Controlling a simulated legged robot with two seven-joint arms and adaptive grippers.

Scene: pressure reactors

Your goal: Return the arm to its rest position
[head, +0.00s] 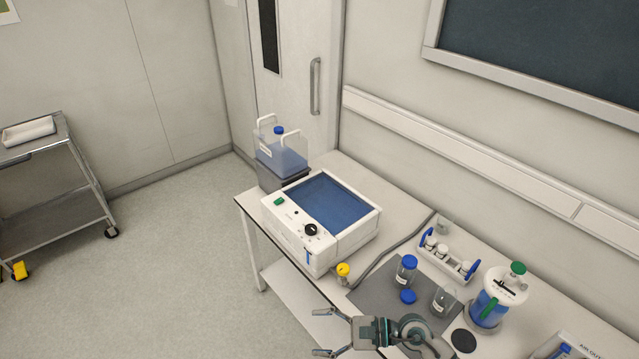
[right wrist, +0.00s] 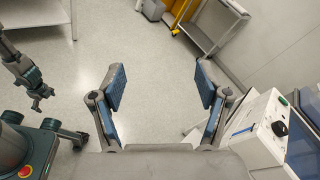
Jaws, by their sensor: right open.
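My right gripper (head: 322,332) is at the bottom middle of the head view, over the front edge of the bench, with its fingers pointing left. Its two fingers are wide apart with nothing between them. In the right wrist view the spread fingers (right wrist: 161,82) have only bare floor between them. My left gripper (right wrist: 42,96) shows small at the left of the right wrist view, away from the bench; its jaws are too small to read. It does not show in the head view.
The bench holds a white device with a blue top (head: 330,203), a yellow-capped item (head: 343,270), a blue-capped jar (head: 406,270), a clear jar (head: 444,299), a vial rack (head: 447,262) and a reactor vessel (head: 490,298). A trolley (head: 60,175) stands far left. Floor between is clear.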

